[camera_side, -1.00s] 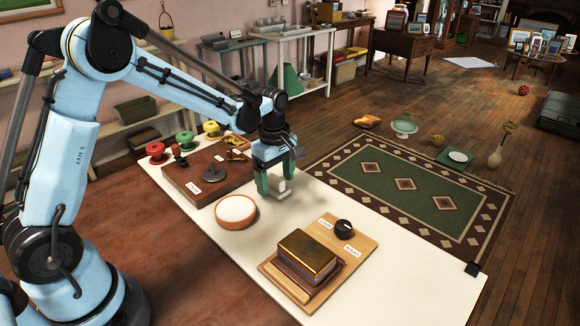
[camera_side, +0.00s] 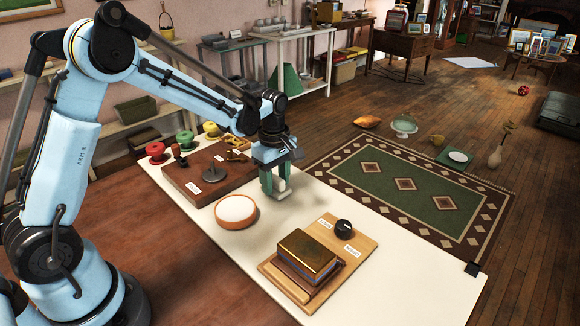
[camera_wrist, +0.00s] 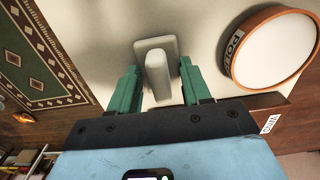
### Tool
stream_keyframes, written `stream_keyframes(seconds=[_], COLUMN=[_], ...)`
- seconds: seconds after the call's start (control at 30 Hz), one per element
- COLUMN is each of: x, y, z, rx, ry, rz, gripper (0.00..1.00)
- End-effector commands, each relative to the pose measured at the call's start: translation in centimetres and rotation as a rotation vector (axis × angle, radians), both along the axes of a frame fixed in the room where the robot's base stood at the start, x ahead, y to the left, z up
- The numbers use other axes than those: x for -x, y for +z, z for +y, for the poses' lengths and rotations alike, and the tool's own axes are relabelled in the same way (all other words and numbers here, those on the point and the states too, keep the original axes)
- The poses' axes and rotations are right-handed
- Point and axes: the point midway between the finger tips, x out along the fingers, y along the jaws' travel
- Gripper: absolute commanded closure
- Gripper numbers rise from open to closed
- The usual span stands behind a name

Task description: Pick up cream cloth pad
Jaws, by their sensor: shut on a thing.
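The cream cloth pad (camera_side: 281,190) is a small pale block with a raised grip, at the far edge of the white table in the side view. It also shows in the wrist view (camera_wrist: 156,68), between the green fingers. My gripper (camera_side: 274,181) points down over it and is shut on its raised part. The pad's base appears to rest on the table or very close to it; I cannot tell which. The near finger hides part of it in the side view.
A round orange-rimmed dish (camera_side: 236,226) with a white top stands close by. A dark wooden board (camera_side: 175,183) with small items lies to the left. A light board (camera_side: 366,247) carries a gold-topped box (camera_side: 307,252) and a black round item (camera_side: 344,228). The white tabletop (camera_side: 420,285) is bare at front right.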

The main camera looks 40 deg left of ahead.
Motion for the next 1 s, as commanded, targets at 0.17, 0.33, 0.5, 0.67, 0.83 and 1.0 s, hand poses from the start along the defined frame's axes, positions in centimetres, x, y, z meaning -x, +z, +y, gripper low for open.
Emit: stream_keyframes(seconds=[0.17,0.33,0.5,0.67,0.83,1.0], x=[0.0,0.0,1.5,3.1,4.2,4.8], y=[1.0,3.6,6.0,8.1,9.8,10.7], z=[0.0,0.0,-3.2,-6.4,-8.8,-10.2], rx=[0.000,-0.001,-0.001,-0.001,-0.001,-0.001], ry=[0.000,0.000,-0.007,-0.005,-0.003,-0.002], rz=[0.000,0.001,0.001,0.001,0.001,0.001], gripper=[0.86,0.86,0.86,0.86,0.86,0.86])
